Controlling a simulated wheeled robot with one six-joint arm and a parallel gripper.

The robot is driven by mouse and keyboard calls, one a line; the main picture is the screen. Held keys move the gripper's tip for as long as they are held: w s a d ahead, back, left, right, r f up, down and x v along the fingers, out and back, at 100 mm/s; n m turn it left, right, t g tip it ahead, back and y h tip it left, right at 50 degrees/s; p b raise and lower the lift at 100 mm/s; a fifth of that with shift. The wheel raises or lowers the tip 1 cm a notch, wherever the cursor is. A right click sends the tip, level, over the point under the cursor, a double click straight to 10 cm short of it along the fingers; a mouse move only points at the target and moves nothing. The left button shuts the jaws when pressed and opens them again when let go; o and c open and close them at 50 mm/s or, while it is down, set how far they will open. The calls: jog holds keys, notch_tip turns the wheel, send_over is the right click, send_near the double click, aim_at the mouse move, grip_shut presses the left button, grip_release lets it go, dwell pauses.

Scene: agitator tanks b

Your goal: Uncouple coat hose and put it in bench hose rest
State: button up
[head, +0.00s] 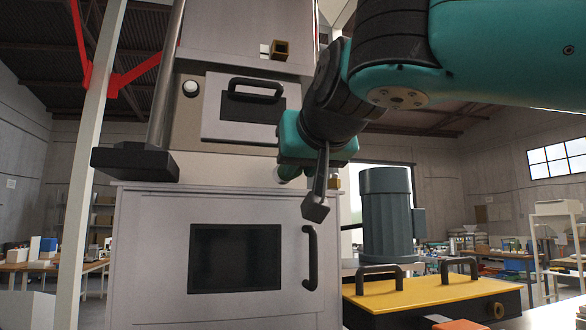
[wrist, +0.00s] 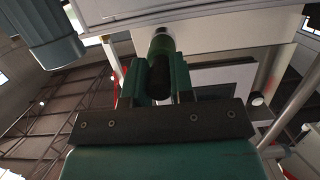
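In the wrist view a green and pale cylinder with a black near end (wrist: 160,65), probably the coat hose's coupled end, stands out from the pale machine. My gripper (wrist: 161,75) has one green finger on each side of it. I cannot tell whether the fingers press on it or only stand around it. In the head view my gripper (head: 318,152) is in front of the machine, above the lower cabinet. I cannot make out the bench hose rest.
The grey cabinet (head: 150,250) has a dark window and a black handle (head: 311,257). A blue-grey motor (head: 386,215) stands at right behind a yellow lid (head: 425,292) with black handles. Work tables stand farther back.

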grip_shut()
jog(key=shift+s, duration=0.3)
jog(key=shift+s+d, duration=0.15)
jog(key=shift+s, duration=0.15)
dwell(0.5)
jog(key=shift+s+d+b, duration=0.2)
jog(key=shift+s, duration=0.5)
jog(key=shift+s+d+b, duration=0.2)
jog(key=shift+s, duration=0.45)
